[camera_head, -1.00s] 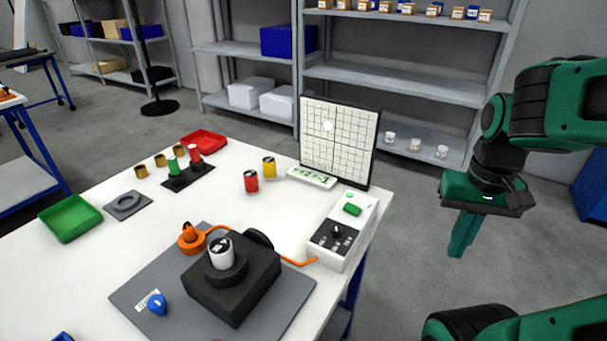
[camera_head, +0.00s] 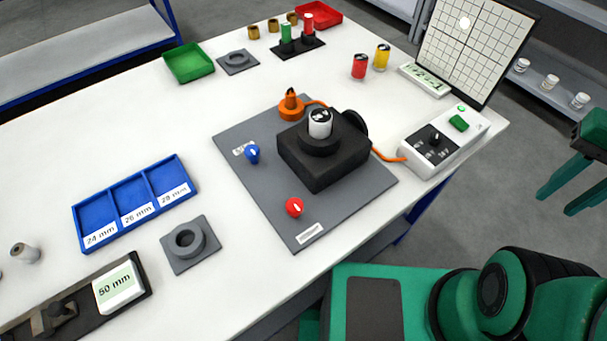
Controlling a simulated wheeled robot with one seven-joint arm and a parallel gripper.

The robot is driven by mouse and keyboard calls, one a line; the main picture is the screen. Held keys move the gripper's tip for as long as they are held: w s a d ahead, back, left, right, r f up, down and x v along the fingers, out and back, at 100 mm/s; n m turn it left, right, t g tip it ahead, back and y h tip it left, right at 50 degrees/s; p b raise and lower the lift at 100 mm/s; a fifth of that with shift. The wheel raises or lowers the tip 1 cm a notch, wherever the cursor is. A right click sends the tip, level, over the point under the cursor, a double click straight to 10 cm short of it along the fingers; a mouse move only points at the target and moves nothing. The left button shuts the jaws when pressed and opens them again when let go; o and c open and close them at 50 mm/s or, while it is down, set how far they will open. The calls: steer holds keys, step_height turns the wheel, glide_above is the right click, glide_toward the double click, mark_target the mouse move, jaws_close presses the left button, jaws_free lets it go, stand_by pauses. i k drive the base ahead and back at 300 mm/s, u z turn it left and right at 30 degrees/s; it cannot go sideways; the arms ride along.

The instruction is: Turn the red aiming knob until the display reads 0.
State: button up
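The red aiming knob (camera_head: 294,207) sits near the front corner of a grey plate (camera_head: 335,215) on the white table. It has a pale pointer mark on top. The display (camera_head: 425,80) is a small pale block with dark green digits at the foot of the grid board; its reading is too small to make out. The grid board (camera_head: 475,45) stands at the table's far right and carries a white spot. My gripper (camera_head: 565,200) is at the right edge, past the table's side, far from the knob. Its two fingers are apart with nothing between them.
A black block with a white cylinder (camera_head: 320,122), a blue knob (camera_head: 252,154) and an orange fitting (camera_head: 291,106) share the plate. A white switch box (camera_head: 444,143) stands to the right. A blue tray (camera_head: 134,205) and a grey ring holder (camera_head: 190,244) lie left.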

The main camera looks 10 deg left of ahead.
mark_target(294, 206)
steer(key=u, duration=1.25)
steer(key=k, duration=1.5)
steer(key=z, duration=0.45)
steer(key=i, duration=1)
steer(key=u, duration=0.05)
